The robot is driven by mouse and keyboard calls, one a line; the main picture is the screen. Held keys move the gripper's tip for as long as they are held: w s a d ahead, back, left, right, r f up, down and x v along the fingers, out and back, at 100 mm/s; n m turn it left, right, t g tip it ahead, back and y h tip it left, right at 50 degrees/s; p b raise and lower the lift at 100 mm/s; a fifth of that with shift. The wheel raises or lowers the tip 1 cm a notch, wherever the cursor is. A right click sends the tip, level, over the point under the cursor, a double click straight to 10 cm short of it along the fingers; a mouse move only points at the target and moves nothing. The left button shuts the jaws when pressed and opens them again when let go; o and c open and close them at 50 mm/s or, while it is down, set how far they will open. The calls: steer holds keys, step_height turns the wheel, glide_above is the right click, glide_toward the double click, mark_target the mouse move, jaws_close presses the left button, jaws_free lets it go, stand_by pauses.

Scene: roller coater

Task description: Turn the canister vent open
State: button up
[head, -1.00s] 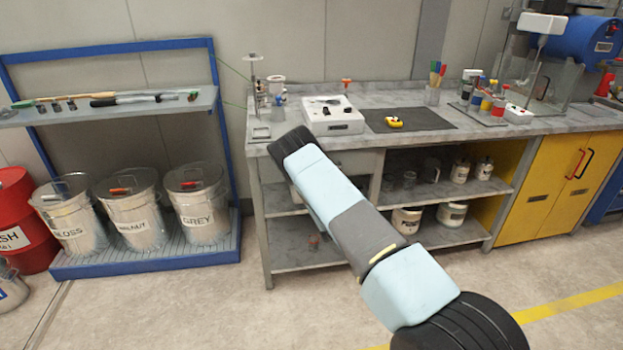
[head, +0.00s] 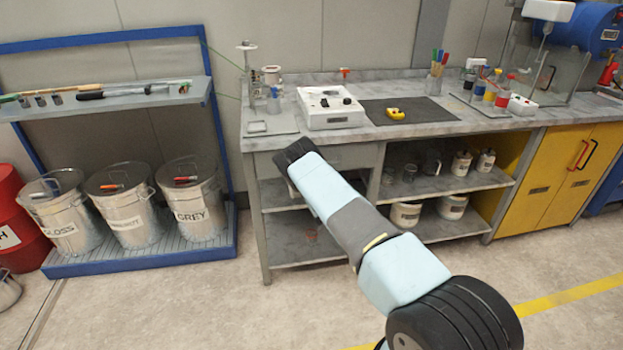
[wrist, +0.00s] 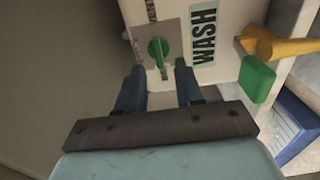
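In the wrist view a pale canister (wrist: 204,75) fills the upper middle, with a WASH label (wrist: 204,44) turned sideways. The canister vent is a green knob (wrist: 158,49) on a small grey plate with lettering too blurred to read fully. The knob's long side runs roughly up and down in this view. My gripper (wrist: 159,76) is open, its two dark blue fingers apart. The knob lies in line with the gap, around or just beyond the fingertips; I cannot tell whether they touch it.
A yellow tap (wrist: 280,46) with a green handle (wrist: 256,79) juts out right of the label. A blue-edged object (wrist: 300,125) is at the lower right. In the head view the bench (head: 290,139) carries a white device (head: 328,108); labelled buckets (head: 126,215) stand left.

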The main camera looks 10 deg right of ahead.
steer(key=shift+w, duration=2.45)
steer(key=shift+c, duration=0.5)
jaws_close()
